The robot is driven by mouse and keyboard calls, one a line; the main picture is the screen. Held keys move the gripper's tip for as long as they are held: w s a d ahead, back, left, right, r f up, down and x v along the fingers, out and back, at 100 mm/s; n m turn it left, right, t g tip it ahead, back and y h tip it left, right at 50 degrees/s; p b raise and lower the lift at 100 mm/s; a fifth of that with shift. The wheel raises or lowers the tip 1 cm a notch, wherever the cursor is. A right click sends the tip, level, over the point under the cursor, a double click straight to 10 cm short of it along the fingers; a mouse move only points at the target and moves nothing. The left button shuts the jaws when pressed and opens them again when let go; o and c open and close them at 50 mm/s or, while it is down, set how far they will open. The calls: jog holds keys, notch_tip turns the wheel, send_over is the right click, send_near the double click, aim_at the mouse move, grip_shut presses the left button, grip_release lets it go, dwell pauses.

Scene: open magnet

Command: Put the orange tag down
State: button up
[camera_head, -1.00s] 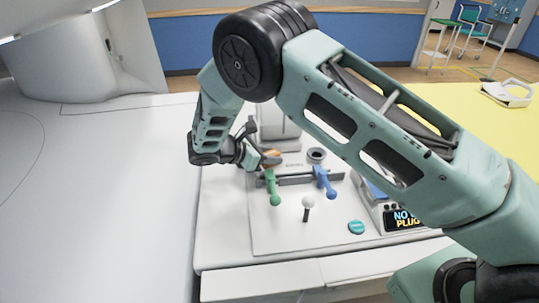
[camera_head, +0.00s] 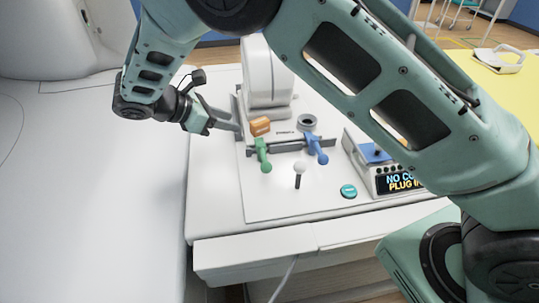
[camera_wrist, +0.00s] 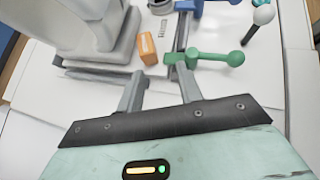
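The orange tag (camera_head: 261,126) is a small orange block. It sits on the white board behind the grey rail, near the green lever (camera_head: 263,155) and in front of the white scanner model (camera_head: 268,75). My gripper (camera_head: 229,119) is just left of the tag, apart from it. In the wrist view the tag (camera_wrist: 147,48) stands beyond the fingertips, and my gripper (camera_wrist: 160,72) is open with nothing between its fingers. The tag's underside is hidden.
A blue lever (camera_head: 316,147) and a grey ring (camera_head: 307,122) are right of the tag. A white-knobbed stick (camera_head: 299,170) and teal button (camera_head: 348,191) are nearer the front. A box with a display (camera_head: 400,182) stands at right. The white surface at left is clear.

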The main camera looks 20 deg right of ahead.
jog(key=s+d+r+m+y, duration=0.1)
jog(key=s+r+m+y, duration=0.1)
jog(key=s, duration=0.8)
jog(key=s+d+r+m+g+y, duration=0.1)
jog(key=s+m+y, duration=0.4)
jog(key=s, duration=0.5)
jog(key=s+d+r+m+y, duration=0.1)
jog(key=s+r+m+y, duration=0.2)
jog(key=s, duration=0.7)
jog(key=shift+s+d+r+m+g+y, duration=0.35)
jog(key=shift+m+y, duration=0.25)
jog(key=shift+m, duration=0.3)
